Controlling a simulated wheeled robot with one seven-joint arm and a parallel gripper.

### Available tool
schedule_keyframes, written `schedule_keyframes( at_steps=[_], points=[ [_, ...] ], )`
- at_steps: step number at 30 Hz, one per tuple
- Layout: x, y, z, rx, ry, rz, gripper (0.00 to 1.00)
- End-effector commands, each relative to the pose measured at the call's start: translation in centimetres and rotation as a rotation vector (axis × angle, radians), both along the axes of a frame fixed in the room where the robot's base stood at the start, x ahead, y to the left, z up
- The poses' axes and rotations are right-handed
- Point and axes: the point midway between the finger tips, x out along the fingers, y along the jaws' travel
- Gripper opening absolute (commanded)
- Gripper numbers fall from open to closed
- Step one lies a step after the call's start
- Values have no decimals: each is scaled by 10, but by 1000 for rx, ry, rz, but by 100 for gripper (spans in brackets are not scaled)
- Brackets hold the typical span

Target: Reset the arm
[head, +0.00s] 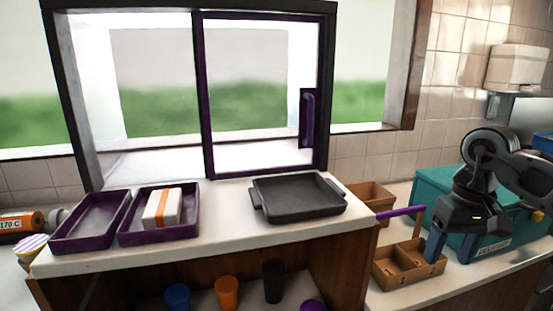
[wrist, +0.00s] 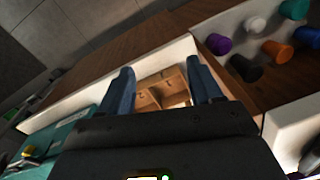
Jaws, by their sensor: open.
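My gripper (head: 434,250) hangs at the right of the head view, above the right counter and by a brown compartment box. One blue finger shows clearly there; the other is hidden. In the wrist view my gripper (wrist: 164,78) has its two blue fingers spread wide, with nothing held between them. The brown compartment box (wrist: 150,100) shows beyond and between the fingers, and in the head view the box (head: 402,279) stands below and left of the finger. Whether they touch is unclear.
A teal box (head: 436,190) stands close behind my gripper. A purple stick (head: 400,212) reaches toward it from the left. A dark tray (head: 297,211) and purple trays (head: 72,240) line the left counter. Several cups, including an orange cup (head: 227,291), stand on the shelf below.

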Motion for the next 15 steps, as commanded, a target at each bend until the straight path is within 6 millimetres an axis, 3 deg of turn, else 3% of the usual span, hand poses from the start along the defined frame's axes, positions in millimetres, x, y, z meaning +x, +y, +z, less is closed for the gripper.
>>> schedule_keyframes(
  at_steps=[8, 15],
  points=[
    [-2, 56, -11, 169, -8, -28, 64],
    [-12, 140, -16, 434, 16, -88, 64]
  ],
)
